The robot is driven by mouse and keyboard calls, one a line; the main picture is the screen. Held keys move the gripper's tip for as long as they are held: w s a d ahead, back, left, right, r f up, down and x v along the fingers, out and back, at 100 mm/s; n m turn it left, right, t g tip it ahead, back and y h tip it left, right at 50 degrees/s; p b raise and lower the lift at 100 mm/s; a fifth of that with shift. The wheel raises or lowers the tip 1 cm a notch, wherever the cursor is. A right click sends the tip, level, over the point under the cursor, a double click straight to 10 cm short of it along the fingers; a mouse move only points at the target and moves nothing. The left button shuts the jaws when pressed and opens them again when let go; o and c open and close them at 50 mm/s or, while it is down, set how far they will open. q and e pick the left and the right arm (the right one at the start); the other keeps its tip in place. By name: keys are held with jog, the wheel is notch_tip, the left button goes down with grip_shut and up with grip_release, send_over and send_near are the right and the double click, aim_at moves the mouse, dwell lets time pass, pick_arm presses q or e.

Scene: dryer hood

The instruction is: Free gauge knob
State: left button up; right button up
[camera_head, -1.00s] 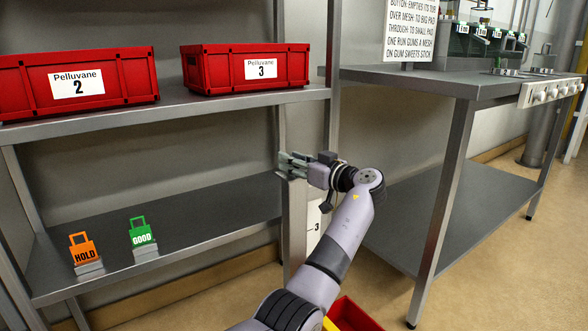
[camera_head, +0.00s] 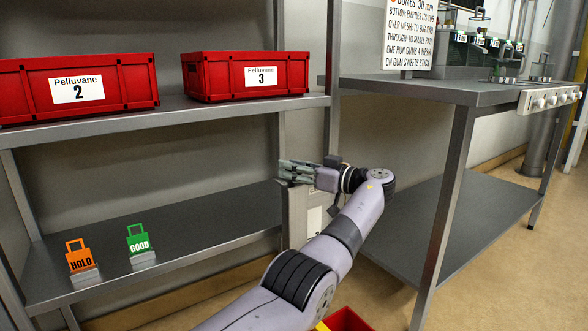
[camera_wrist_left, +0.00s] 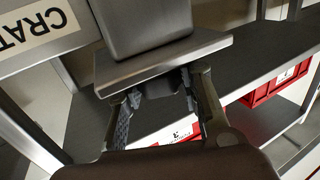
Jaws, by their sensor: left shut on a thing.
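My left gripper (camera_head: 297,172) is by a grey upright post (camera_head: 298,215) at the right end of the lower shelf. In the left wrist view its two fingers (camera_wrist_left: 160,92) close on a small dark part (camera_wrist_left: 158,86) just below the flat plate (camera_wrist_left: 165,62) of a grey metal block (camera_wrist_left: 147,22). I cannot tell for certain whether this dark part is the gauge knob; the fingers and plate hide most of it. My right gripper is not in view.
Red crates labelled Pelluvane 2 (camera_head: 78,88) and 3 (camera_head: 247,76) stand on the upper shelf. Orange HOLD (camera_head: 79,256) and green GOOD (camera_head: 139,239) tags stand on the lower shelf. A steel table (camera_head: 440,90) with white knobs (camera_head: 550,98) is at right.

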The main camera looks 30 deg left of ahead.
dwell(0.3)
pick_arm(q)
jog(key=o, duration=1.2)
jog(key=shift+d, duration=3.75)
